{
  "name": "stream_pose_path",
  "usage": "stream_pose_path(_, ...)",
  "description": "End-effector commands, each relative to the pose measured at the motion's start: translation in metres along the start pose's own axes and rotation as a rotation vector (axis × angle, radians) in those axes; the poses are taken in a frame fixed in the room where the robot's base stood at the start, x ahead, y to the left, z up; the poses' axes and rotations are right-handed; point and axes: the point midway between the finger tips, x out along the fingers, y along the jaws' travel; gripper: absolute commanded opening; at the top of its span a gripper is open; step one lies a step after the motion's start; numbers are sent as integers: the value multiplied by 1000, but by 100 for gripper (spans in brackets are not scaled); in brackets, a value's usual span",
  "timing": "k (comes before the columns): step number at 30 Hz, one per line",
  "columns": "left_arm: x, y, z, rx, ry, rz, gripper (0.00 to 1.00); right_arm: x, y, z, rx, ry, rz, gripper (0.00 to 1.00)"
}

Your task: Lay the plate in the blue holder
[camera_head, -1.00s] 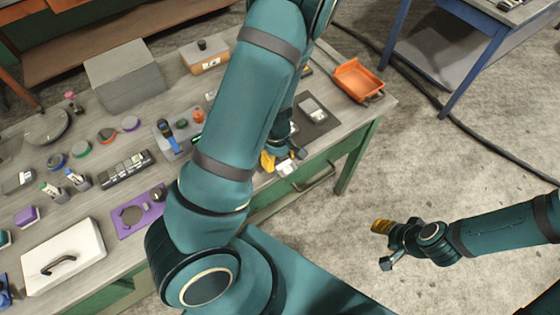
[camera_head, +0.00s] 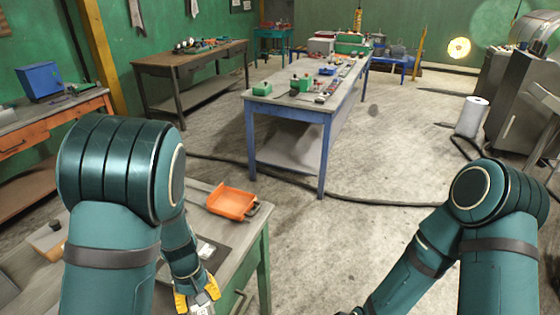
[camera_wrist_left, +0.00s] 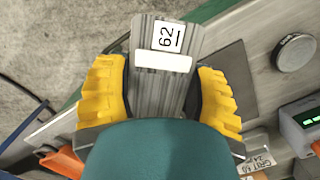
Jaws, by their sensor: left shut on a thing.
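A grey metal plate (camera_wrist_left: 165,88) with a white "62" label and a blank white strip is between the yellow fingers of my left gripper (camera_wrist_left: 160,95). The gripper is shut on it. In the head view my left gripper (camera_head: 197,296) is low at the left, above the near bench's front edge, and its lower part is cut off. My right gripper lies at the bottom edge, and only a dark sliver shows there. I cannot pick out the blue holder for sure.
The near bench (camera_head: 225,252) carries an orange bin (camera_head: 232,202) close beyond my left gripper. The blue-legged table (camera_head: 300,105) with several small items stands farther off. A cable (camera_head: 385,202) crosses the floor between them. Open concrete floor (camera_head: 400,150) lies to the right.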

Motion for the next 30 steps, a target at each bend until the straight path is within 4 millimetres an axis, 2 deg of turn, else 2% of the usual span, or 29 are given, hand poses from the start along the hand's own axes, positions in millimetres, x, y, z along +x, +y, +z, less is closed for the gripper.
stream_pose_path(1, 9, 9, -3, 102, 2, -12, 15, 14, 5, 2, -1, -2, 1, 47)
stream_pose_path(6, 14, 24, -6, 356, 0, -57, 15, 30, 10, 6, -2, -6, 4, 47)
stream_pose_path(10, 13, 29, -7, 446, -2, -75, 15, 34, 12, 6, -2, -6, 5, 47)
stream_pose_path(16, 11, 29, -7, 450, -3, -76, 15, 32, 11, 6, -3, -6, 5, 47)
stream_pose_path(20, 5, 20, -5, 331, -3, -54, 15, 20, 6, 4, -2, -4, 3, 47)
stream_pose_path(30, -20, -28, 8, -375, 1, 41, 15, -35, -12, -7, 0, 7, -4, 47)
